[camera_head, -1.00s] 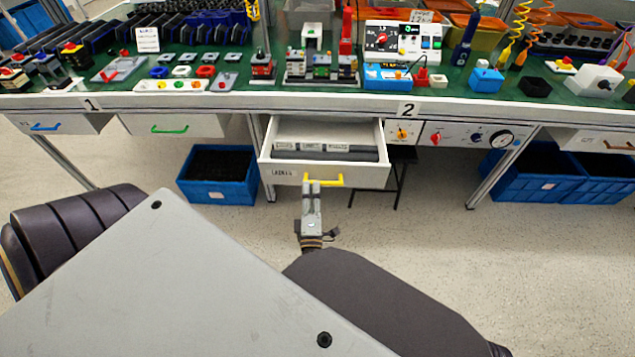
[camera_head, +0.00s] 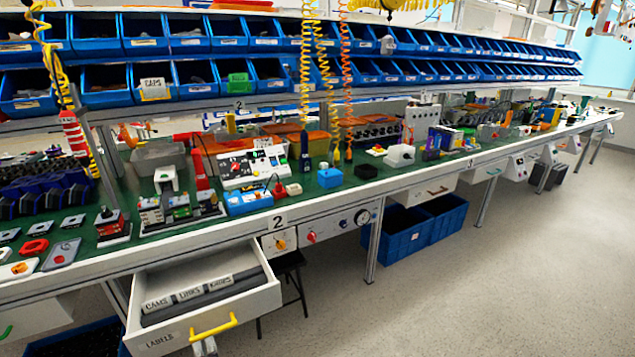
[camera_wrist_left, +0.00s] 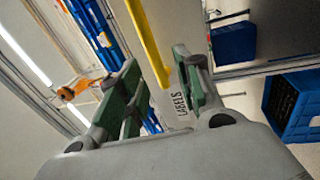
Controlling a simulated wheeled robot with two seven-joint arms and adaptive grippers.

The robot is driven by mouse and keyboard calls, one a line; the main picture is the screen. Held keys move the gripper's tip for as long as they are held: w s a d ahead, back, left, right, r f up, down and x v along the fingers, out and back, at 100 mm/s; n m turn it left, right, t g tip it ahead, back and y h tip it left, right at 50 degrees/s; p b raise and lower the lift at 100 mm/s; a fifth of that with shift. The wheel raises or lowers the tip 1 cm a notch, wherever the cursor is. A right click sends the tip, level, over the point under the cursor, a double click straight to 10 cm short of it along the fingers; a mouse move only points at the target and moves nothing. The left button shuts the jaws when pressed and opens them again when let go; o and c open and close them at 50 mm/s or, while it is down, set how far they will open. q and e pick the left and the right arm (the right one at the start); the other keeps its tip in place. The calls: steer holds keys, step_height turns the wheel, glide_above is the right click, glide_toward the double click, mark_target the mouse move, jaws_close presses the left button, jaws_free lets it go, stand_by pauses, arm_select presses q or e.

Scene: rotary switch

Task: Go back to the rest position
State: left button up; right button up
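My left gripper (camera_head: 206,347) shows at the bottom edge of the head view, at the yellow handle (camera_head: 214,327) of an open drawer. In the left wrist view its two green-padded fingers (camera_wrist_left: 155,62) stand apart on either side of the yellow handle (camera_wrist_left: 147,42), with a gap. The white drawer (camera_head: 160,338), marked LABELS, is pulled out and holds labelled grey strips. An orange rotary switch (camera_head: 280,241) sits on the panel right of the drawer; its exact setting is too small to tell. My right gripper is not in view.
A long workbench (camera_head: 440,168) crosses the view, crowded with parts, below rows of blue bins (camera_head: 145,36). Blue crates (camera_head: 405,232) stand underneath it. Coiled yellow cords (camera_head: 306,60) hang above. The floor (camera_head: 480,280) at the front right is clear.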

mark_target(214, 333)
arm_select(q)
steer(key=shift+h, duration=0.4)
steer(key=w, duration=0.1)
steer(key=w+d, duration=0.1)
steer(key=w+r, duration=0.1)
steer(key=w, duration=0.1)
steer(key=shift+d, duration=0.25)
steer(key=shift+x, duration=0.75)
steer(key=shift+s+a, duration=0.1)
steer(key=shift+a, duration=0.1)
steer(key=shift+s+f, duration=0.15)
